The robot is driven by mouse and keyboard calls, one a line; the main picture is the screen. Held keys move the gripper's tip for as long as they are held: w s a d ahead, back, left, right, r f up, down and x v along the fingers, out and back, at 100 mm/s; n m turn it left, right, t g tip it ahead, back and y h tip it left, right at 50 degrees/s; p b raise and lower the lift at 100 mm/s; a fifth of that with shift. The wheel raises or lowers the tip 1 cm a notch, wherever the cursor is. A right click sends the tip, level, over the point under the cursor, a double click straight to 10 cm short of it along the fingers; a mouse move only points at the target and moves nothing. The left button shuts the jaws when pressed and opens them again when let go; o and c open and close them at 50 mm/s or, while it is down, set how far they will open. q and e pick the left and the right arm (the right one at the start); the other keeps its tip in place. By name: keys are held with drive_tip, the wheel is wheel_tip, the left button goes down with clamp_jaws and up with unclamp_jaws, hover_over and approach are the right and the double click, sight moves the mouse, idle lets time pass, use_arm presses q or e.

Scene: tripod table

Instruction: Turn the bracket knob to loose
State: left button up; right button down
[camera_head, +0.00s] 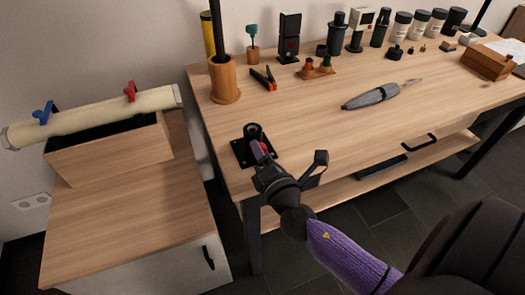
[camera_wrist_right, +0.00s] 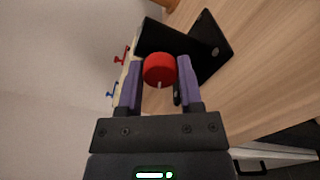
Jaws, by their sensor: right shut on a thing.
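The black bracket (camera_head: 241,153) stands on the near left corner of the wooden table. In the right wrist view the bracket (camera_wrist_right: 212,48) shows as a dark plate and block behind the round red knob (camera_wrist_right: 159,69). A thin pale mark shows at the knob's lower edge. My right gripper (camera_head: 260,150) is at the bracket, and in the wrist view its two purple fingers (camera_wrist_right: 159,82) are on either side of the knob, shut on it. In the head view, the gripper hides most of the knob. My left gripper is not in view.
A wooden holder (camera_head: 224,80) with a black pole stands behind the bracket. Pliers (camera_head: 264,80) and a grey pen-shaped tool (camera_head: 372,97) lie farther back. A cabinet (camera_head: 110,235) with a box and a cream tube (camera_head: 95,115) is at left. The table front is mostly clear.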

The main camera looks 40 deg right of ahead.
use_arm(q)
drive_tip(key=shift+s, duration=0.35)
